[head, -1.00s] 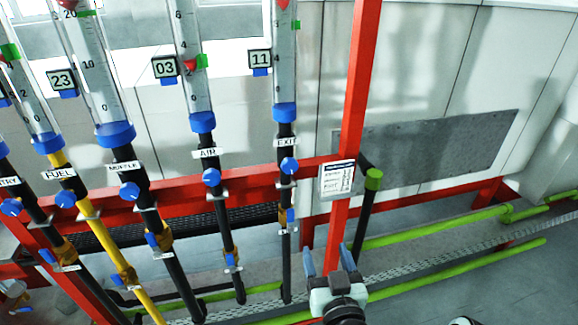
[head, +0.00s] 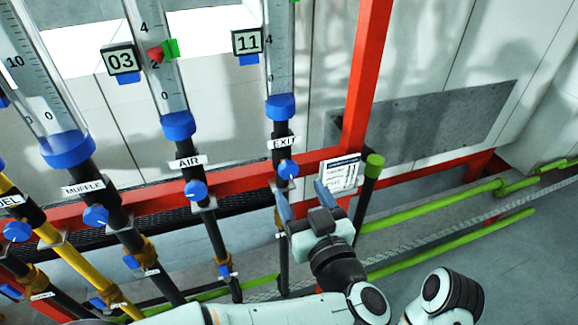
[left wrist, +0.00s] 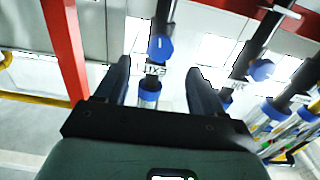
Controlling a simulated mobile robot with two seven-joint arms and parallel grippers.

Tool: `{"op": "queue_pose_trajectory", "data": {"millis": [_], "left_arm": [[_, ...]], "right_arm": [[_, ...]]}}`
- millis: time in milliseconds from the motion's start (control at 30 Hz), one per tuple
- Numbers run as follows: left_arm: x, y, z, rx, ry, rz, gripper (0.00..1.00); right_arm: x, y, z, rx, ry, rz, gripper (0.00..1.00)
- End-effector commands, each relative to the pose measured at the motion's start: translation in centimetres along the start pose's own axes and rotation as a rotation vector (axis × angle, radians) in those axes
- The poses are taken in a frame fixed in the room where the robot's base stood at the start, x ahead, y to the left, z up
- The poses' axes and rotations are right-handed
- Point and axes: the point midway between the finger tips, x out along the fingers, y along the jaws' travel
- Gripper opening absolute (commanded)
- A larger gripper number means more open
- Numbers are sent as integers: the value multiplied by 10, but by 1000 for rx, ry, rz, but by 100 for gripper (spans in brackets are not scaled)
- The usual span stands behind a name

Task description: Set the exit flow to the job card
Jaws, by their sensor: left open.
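The EXIT flow tube (head: 280,60) stands upright with a blue collar at its foot; its upper part is cut off by the picture's top edge. Below its EXIT label (head: 284,143) is a blue round knob (head: 288,169). The white job card (head: 341,172) is on the red frame to the right; its print is too small to read. My left gripper (head: 304,196) is open and empty, just below and right of the knob, apart from it. In the left wrist view the knob (left wrist: 160,48) and upside-down label show between the open fingers. My right gripper is out of view.
The AIR tube (head: 168,75), with a red float and green marker, and the MUFFLE tube (head: 45,85) stand to the left with their own knobs. A red post (head: 362,90) and a green-capped black pipe (head: 371,175) are close right of my gripper.

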Motion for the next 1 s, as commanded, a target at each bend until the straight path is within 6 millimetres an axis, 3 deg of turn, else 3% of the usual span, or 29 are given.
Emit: {"op": "queue_pose_trajectory", "data": {"millis": [100, 333, 500, 767, 800, 967, 1000], "left_arm": [[28, -1, -1, 0, 0, -4, 68], [62, 0, -1, 0, 0, 0, 68], [74, 0, 0, 1, 1, 1, 68], [75, 0, 0, 0, 1, 2, 68], [75, 0, 0, 0, 1, 1, 65], [75, 0, 0, 0, 1, 1, 14], [75, 0, 0, 0, 1, 1, 14]], "right_arm": [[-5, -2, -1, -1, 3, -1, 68], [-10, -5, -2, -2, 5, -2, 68], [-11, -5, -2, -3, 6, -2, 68], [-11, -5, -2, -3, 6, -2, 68], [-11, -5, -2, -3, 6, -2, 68], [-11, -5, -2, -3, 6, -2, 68], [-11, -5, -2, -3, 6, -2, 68]]}}
